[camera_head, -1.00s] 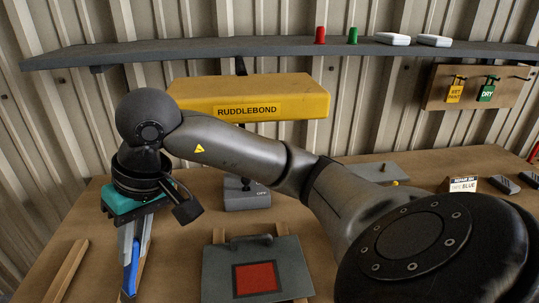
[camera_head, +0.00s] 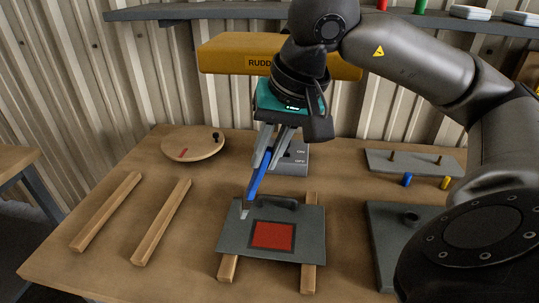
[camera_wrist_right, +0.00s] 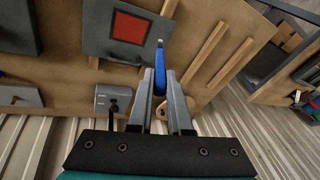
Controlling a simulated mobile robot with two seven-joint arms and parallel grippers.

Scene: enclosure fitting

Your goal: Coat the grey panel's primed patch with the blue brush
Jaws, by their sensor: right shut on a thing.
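The grey panel (camera_head: 308,218) lies on two wooden strips on the bench, with a dark handle along its far edge. Its primed patch (camera_head: 272,235) is a red square with a dark border, and the red looks even. My right gripper (camera_head: 264,160) is shut on the blue brush (camera_head: 257,178), which slants down to a pale tip over the panel's far left corner. Whether the tip touches the panel I cannot tell. In the right wrist view the brush (camera_wrist_right: 159,70) stands between the fingers, its tip beside the red patch (camera_wrist_right: 130,27). My left gripper is not in view.
Two loose wooden strips (camera_head: 163,220) and a round wooden disc (camera_head: 190,148) lie left. A grey switch box (camera_head: 292,160) stands behind the panel, below a yellow box (camera_head: 225,58). Another grey plate (camera_head: 388,250) lies right, with blue (camera_head: 407,179) and yellow (camera_head: 445,183) pegs beyond.

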